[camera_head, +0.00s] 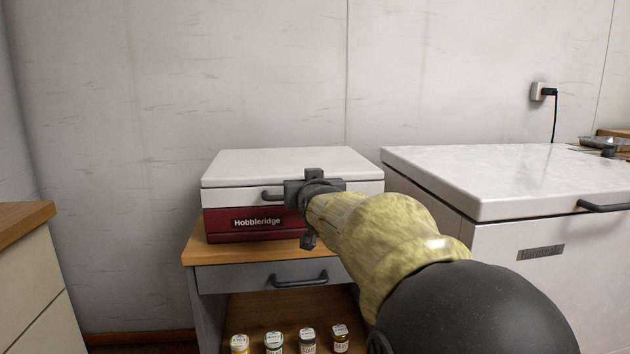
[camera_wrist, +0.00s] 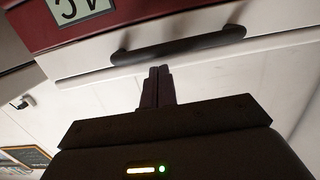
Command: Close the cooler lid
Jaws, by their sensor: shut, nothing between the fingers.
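The cooler has a dark red body (camera_head: 225,222) with a "Hobbleridge" label and a white lid (camera_head: 280,165). It stands on a wooden-topped cabinet. The lid looks level and down on the body, with no clear gap at the visible front left; my arm hides the front right. A dark handle (camera_head: 272,195) is on the lid's white front; it also shows in the wrist view (camera_wrist: 180,45). My gripper (camera_head: 303,193) is in front of the cooler by the handle. In the wrist view its fingers (camera_wrist: 158,72) are together, empty, near the handle; contact cannot be told.
A large white chest freezer (camera_head: 530,180) stands close at the right. The cabinet has a grey drawer (camera_head: 240,278) with a handle, and several small jars (camera_head: 307,340) on the shelf below. A wood-topped counter (camera_head: 22,215) is at the left. The wall is behind.

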